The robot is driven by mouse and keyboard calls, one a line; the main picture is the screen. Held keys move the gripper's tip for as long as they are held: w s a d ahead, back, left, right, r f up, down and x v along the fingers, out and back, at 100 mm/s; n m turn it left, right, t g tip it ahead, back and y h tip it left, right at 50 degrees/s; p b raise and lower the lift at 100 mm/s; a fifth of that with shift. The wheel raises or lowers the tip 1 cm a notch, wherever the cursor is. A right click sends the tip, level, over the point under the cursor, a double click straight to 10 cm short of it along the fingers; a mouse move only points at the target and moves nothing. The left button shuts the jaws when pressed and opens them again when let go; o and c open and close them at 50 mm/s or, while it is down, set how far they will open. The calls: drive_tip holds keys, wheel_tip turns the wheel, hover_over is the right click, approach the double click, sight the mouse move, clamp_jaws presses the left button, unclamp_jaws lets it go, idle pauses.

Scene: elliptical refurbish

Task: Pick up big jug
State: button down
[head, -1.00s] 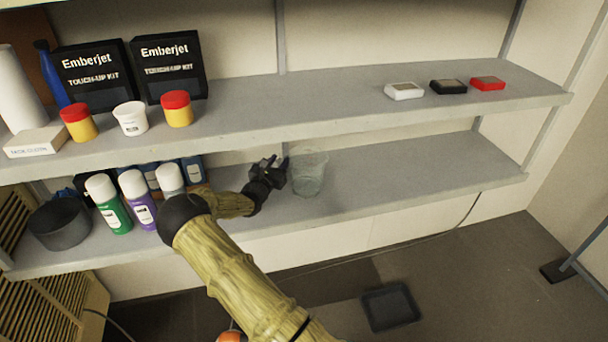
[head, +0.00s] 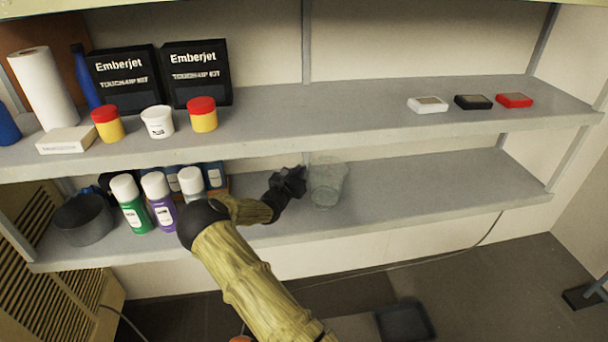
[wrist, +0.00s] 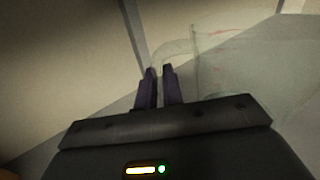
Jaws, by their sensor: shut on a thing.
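The big jug (head: 328,185) is clear, see-through and upright on the lower shelf, right of the middle upright post. My gripper (head: 300,174) is at its left side. In the wrist view the jug (wrist: 235,70) fills the right side, very faint, with its handle curving left toward the fingers. My gripper's two dark fingers (wrist: 159,86) are close together, shut on the jug's handle with a narrow gap between them. The jug's base looks to rest on the shelf; whether it is lifted at all cannot be told.
Spray cans (head: 160,200) and a dark round pot (head: 83,220) stand on the lower shelf at left. The upper shelf (head: 330,118) overhangs the jug, with small boxes (head: 473,102) at its right. The lower shelf right of the jug (head: 430,180) is clear.

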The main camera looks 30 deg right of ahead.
sight(299, 164)
drive_tip(key=shift+r, duration=0.2)
drive_tip(key=shift+s+a+r, duration=0.1)
drive_tip(key=shift+r, duration=3.1)
drive_tip(key=shift+s+r, duration=0.15)
drive_tip(key=shift+s, duration=0.05)
drive_tip(key=s+a+b, duration=0.1)
drive_tip(key=s+a, duration=0.1)
drive_tip(key=s, duration=0.7)
drive_tip(key=s+a+b, duration=0.1)
drive_tip(key=s+a, duration=0.2)
drive_tip(key=s, duration=0.6)
drive_tip(key=shift+s+a, duration=0.15)
drive_tip(key=shift+s, duration=0.05)
